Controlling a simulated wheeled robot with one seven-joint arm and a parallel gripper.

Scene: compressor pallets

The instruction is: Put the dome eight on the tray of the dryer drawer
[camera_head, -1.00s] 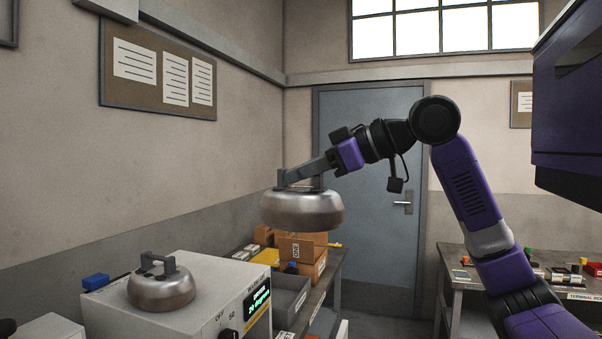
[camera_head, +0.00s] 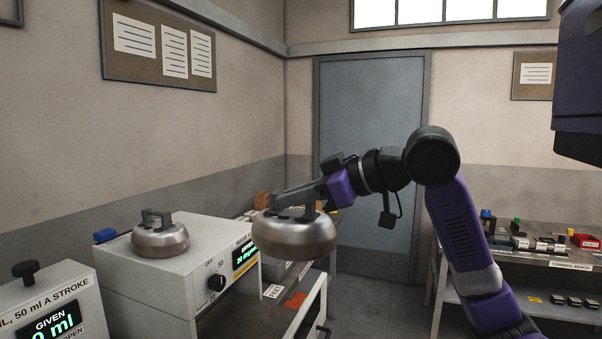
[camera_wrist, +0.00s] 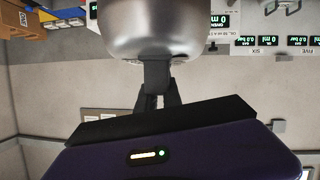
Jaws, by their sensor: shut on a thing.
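A steel dome (camera_head: 295,238) with a dark grey handle on top hangs upright in my gripper (camera_head: 296,208), which is shut on the handle. The held dome also fills the top middle of the wrist view (camera_wrist: 150,32), with the gripper fingers (camera_wrist: 157,97) on its handle. Any number on it is not legible. A pale grey box with a dial and a green display (camera_head: 205,262), perhaps the dryer, stands to the left. A pale panel with a dark handle (camera_head: 312,300), perhaps the open drawer's front, shows below the held dome. Its tray is not clearly seen.
A dispenser box with a black knob (camera_head: 58,305) is at the lower left. A bench with several small parts (camera_head: 540,250) stands at the right. Open floor lies between.

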